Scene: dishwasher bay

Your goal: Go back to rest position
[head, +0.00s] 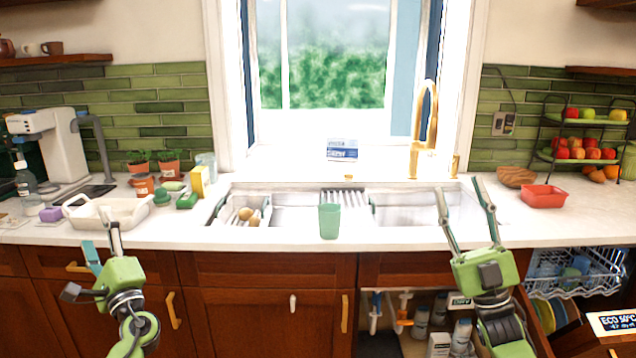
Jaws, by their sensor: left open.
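My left gripper (102,236) is open and empty, in front of the counter at the left, with its fingertips near the counter's front edge below the white tray. My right gripper (457,188) is open with its fingers spread wide and pointing up. In the picture its fingers overlap the right part of the sink and the counter. Nothing shows between either pair of fingers.
A green cup (329,222) stands upright at the sink's front edge. A white tray (112,223) and a red container (543,197) are on the counter (590,222). The dishwasher's upper rack (578,284) is out at the right. An under-sink cabinet is open beside my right arm.

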